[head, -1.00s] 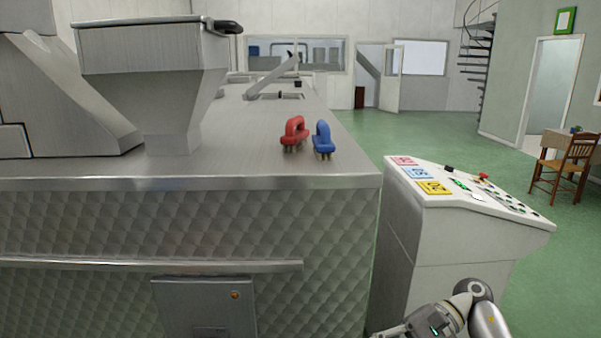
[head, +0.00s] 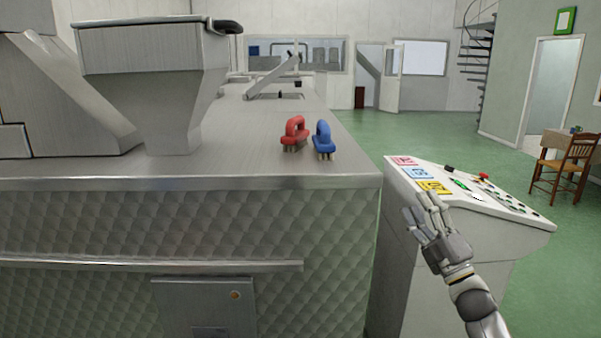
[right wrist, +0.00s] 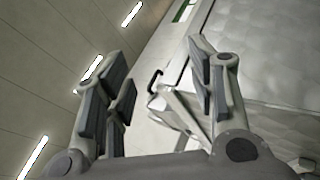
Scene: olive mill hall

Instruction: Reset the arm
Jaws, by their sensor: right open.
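My right gripper (head: 426,212) is raised in front of the white control console, with its arm coming in from the lower right. Its fingers are spread and nothing is between them. In the right wrist view the open fingers (right wrist: 160,85) point up past the machine toward the wall and ceiling lights. My left gripper is not in view.
The control console (head: 410,235) has coloured labels and buttons on its sloped top. A red brush (head: 294,131) and a blue brush (head: 323,138) stand on the steel machine (head: 240,165) at left. Green floor (head: 400,135) is clear behind; a wooden chair (head: 565,165) stands at right.

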